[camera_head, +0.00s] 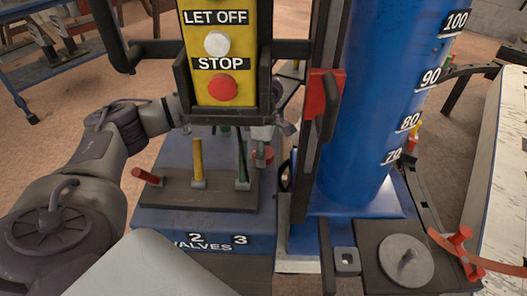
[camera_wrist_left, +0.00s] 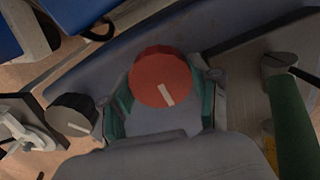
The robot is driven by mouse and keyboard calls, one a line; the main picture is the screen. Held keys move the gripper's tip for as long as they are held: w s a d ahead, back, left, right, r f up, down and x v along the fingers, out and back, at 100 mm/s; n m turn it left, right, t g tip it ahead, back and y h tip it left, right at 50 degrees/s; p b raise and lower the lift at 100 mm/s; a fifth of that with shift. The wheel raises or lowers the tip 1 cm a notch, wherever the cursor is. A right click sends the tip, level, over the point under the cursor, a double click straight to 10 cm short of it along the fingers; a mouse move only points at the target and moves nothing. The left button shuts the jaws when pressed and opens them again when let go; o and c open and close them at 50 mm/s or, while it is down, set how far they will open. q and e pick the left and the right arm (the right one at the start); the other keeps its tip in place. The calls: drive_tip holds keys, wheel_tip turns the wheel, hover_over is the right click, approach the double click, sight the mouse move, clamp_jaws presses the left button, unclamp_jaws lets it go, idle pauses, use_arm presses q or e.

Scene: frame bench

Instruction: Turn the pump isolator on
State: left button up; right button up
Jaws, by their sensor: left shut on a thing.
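A round red knob (camera_wrist_left: 160,77) with a short white pointer line is between the green-padded fingers of my left gripper (camera_wrist_left: 160,100) in the left wrist view. The line slants, its lower end slightly to the right. In the head view the red knob (camera_head: 262,157) shows behind the valve levers. My left gripper (camera_head: 266,137) is shut on it there, its arm passing behind the yellow control box, which hides much of the wrist. No label for the pump isolator is readable. My right gripper is not in view.
The yellow box (camera_head: 238,44) with a white and a red button hangs in front. Red, yellow (camera_head: 197,160) and green (camera_head: 242,160) levers stand on the valve block (camera_head: 160,215), close to the gripper. A blue cylinder (camera_head: 375,110) stands right. A black knob (camera_wrist_left: 72,114) sits left in the wrist view.

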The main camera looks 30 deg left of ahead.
use_arm(q)
drive_tip(key=o, duration=1.2)
drive_tip(key=shift+c, duration=0.2)
wheel_tip(320, 180, up, 12)
